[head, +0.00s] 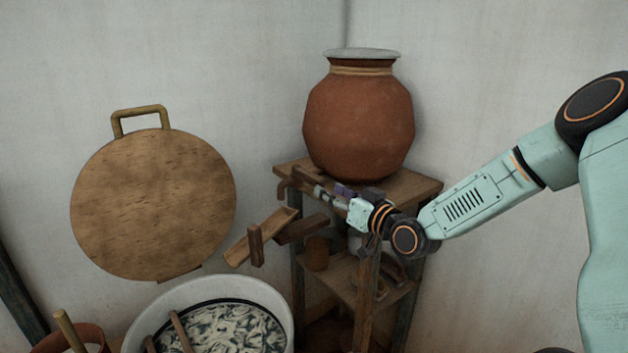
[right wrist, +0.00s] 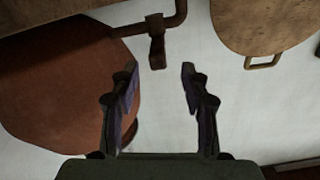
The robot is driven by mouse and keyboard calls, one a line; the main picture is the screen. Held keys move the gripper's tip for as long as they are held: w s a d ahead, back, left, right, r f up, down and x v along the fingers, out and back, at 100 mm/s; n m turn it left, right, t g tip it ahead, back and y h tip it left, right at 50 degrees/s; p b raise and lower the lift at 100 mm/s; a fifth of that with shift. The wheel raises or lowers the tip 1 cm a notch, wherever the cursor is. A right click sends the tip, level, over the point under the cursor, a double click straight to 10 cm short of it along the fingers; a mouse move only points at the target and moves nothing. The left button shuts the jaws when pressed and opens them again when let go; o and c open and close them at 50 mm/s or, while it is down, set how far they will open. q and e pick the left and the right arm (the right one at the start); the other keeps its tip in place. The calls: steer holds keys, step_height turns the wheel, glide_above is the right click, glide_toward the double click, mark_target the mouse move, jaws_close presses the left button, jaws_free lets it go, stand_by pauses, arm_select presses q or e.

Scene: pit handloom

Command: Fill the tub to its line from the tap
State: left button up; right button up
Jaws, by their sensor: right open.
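A white tub (head: 280,288) stands at the bottom, partly cut off, with a dark band inside and pale, dark-marbled contents. I cannot make out a water level. A large clay pot (head: 360,125) sits on a wooden stand; its brown tap (head: 283,187) sticks out at the lower left. I see no stream from it. My right gripper (head: 322,192) is at the tap, partly hiding it. In the right wrist view, the open, empty jaws (right wrist: 160,78) point at the tap's hanging end (right wrist: 157,52), which lies just beyond the fingertips. My left gripper is out of view.
A tilted wooden trough (head: 262,236) lies between stand and tub. The wooden stand (head: 425,187) has a lower shelf with small vessels. A round wooden board (head: 150,205) with a handle leans by the wall. A brown pot (head: 90,335) is at the lower left.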

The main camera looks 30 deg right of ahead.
mark_target(313, 179)
steer(key=shift+w+d+r, duration=0.2)
steer(key=shift+w+a+f+b, duration=0.15)
steer(key=shift+w+b, duration=0.45)
steer(key=shift+w, duration=0.45)
steer(key=w+b, duration=0.1)
steer(key=w, duration=0.3)
steer(key=shift+w+a, duration=0.15)
steer(key=shift+w, duration=0.25)
steer(key=shift+w+b, duration=0.3)
steer(key=shift+w, duration=0.1)
steer(key=shift+c, duration=0.4)
jaws_close()
